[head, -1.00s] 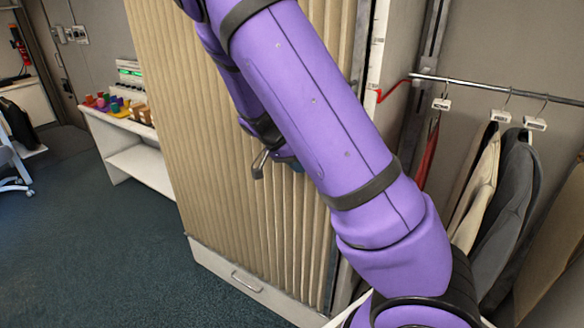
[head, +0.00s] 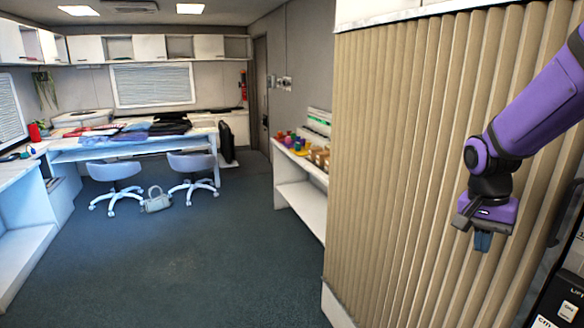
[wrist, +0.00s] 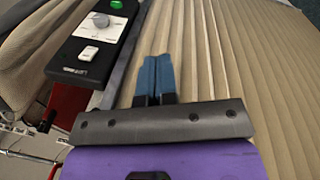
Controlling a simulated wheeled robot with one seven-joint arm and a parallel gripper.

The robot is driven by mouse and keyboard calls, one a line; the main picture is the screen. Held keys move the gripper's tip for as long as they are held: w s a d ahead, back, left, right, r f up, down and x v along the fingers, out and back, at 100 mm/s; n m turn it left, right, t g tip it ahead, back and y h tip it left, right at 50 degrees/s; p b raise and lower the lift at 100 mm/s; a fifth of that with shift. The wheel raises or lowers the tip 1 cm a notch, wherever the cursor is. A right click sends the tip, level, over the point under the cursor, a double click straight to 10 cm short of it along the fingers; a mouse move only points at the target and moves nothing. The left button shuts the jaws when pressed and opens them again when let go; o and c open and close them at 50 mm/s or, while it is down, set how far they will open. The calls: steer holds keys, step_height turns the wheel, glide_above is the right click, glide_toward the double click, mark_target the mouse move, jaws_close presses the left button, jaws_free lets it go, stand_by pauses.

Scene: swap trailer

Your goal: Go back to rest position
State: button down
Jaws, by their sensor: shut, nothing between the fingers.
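My purple arm reaches in from the right edge of the head view and bends down at the wrist. My gripper (head: 483,241) hangs in front of the beige pleated curtain (head: 405,160). In the wrist view its two blue fingers (wrist: 154,80) lie side by side, shut with nothing between them. The pleated curtain also fills the right of the wrist view (wrist: 225,60).
A black control panel (wrist: 92,45) with a green button and a dial is left of the fingers in the wrist view. A white shelf (head: 300,195) stands beside the curtain. Two chairs (head: 115,172) and a long table (head: 75,153) are farther back.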

steer(key=s+a+r+n+t, duration=0.3)
steer(key=s+r, duration=0.3)
steer(key=s, duration=0.2)
steer(key=s+a+r+n+t+y, duration=0.1)
steer(key=s+a+r+n+t, duration=0.2)
steer(key=s+r+n, duration=0.3)
steer(key=s+a+r, duration=0.1)
steer(key=s, duration=0.2)
steer(key=shift+s+a+r+y, duration=0.2)
steer(key=shift+s+r+y, duration=0.05)
steer(key=shift+y, duration=0.05)
